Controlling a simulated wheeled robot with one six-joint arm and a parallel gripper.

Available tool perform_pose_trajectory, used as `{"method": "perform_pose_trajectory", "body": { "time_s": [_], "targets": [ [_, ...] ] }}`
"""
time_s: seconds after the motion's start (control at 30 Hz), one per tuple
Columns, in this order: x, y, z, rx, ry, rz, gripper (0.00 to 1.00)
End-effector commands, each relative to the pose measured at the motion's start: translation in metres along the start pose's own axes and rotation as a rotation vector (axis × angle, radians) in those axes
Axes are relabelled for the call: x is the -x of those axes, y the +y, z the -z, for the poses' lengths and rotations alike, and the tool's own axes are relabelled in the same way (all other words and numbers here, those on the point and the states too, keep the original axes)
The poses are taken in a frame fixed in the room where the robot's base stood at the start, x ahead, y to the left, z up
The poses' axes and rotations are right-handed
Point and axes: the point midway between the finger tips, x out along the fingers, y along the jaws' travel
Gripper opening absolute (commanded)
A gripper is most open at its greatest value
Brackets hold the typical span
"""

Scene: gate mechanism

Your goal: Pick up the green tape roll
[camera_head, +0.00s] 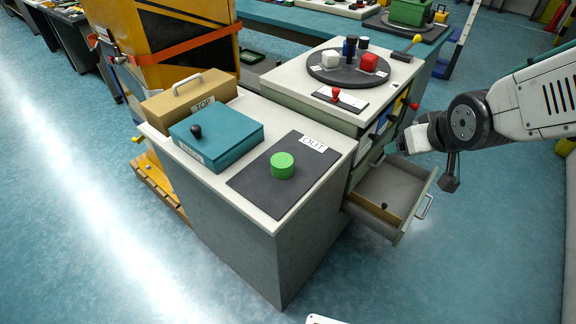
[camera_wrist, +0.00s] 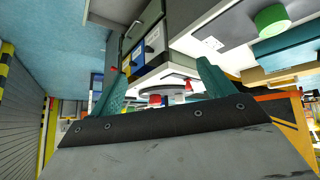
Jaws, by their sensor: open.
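The green tape roll (camera_head: 283,165) sits on the dark mat (camera_head: 245,181) marked OUT, on the near white-topped cabinet (camera_head: 217,184). It also shows in the wrist view (camera_wrist: 271,19), at the top right on the mat, where the scene appears upside down. My gripper (camera_wrist: 157,74) is open, with its two teal fingers spread and nothing held between them. In the head view my arm comes in from the right, and its end is over the open drawer, right of and apart from the roll.
A teal box (camera_head: 216,137) with a black knob and a tan case (camera_head: 189,96) stand left of the mat. The open drawer (camera_head: 392,192) juts out on the right. A round turntable (camera_head: 349,76) holds red, white and dark items. Floor is clear in front.

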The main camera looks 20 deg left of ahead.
Motion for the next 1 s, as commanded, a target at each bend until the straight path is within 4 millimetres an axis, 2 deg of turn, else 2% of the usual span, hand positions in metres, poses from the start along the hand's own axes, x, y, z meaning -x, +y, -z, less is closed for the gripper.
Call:
{"method": "perform_pose_trajectory", "body": {
  "time_s": [0.03,0.2,0.3,0.4,0.5,0.67,1.0],
  "targets": [
    [-0.026,-0.022,0.005,0.042,0.04,0.036,0.81],
    [-0.088,-0.101,0.019,0.153,0.228,0.175,0.81],
    [-0.112,-0.147,0.017,0.197,0.328,0.263,0.81],
    [-0.128,-0.185,0.009,0.223,0.41,0.343,0.81],
    [-0.135,-0.213,0.001,0.236,0.47,0.405,0.81],
    [-0.141,-0.234,-0.005,0.241,0.518,0.454,0.81],
    [-0.169,-0.254,0.01,0.241,0.527,0.461,0.81]
  ]
}}
